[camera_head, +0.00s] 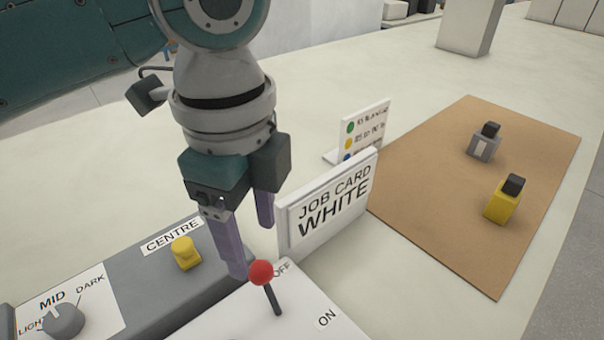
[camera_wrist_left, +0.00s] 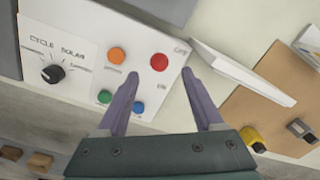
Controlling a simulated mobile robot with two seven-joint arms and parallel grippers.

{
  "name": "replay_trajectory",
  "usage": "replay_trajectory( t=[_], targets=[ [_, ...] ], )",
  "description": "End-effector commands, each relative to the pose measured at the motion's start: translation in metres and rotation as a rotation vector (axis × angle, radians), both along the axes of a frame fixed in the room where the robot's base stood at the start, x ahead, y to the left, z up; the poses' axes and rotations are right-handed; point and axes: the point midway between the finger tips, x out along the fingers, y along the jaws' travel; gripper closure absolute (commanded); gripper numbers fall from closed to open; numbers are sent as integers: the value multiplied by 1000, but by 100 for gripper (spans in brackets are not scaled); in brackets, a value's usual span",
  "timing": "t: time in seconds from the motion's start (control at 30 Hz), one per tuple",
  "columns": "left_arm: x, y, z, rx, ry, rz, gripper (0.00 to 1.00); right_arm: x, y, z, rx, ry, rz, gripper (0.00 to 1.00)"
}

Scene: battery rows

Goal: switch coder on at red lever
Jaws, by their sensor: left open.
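The red lever (camera_head: 263,275) has a red ball on a dark stem and stands on a white panel (camera_head: 237,318). Its ball is at the OFF label, and the ON label lies to the lower right. My left gripper (camera_head: 251,246) points down, open and empty, just behind the ball; I cannot tell whether a finger touches it. In the left wrist view, a red round top (camera_wrist_left: 159,62) shows just beyond the two open fingertips (camera_wrist_left: 161,75); whether it is the lever's ball is unclear. My right gripper is not in view.
A JOB CARD WHITE sign (camera_head: 330,205) stands close right of the gripper. A yellow knob (camera_head: 186,253) and a MID dial (camera_head: 63,320) are to the left. A brown mat (camera_head: 440,190) holds a grey block (camera_head: 485,147) and a yellow block (camera_head: 503,203). Orange, green and blue buttons (camera_wrist_left: 116,55) show in the wrist view.

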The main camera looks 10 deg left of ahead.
Motion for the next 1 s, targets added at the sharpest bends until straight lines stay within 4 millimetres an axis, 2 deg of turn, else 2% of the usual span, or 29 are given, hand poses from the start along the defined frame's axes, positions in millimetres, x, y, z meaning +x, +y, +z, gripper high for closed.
replay_trajectory(
  t=[0.2,0.4,0.77,1.0],
  targets=[
    [0,-1,-45,0,4,2,32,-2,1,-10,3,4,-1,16],
    [1,-1,-72,-1,1,1,32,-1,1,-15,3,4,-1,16],
    [2,-1,-78,-1,-1,1,32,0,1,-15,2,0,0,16],
    [2,-1,-78,-1,-1,1,56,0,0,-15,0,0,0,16]
  ],
)
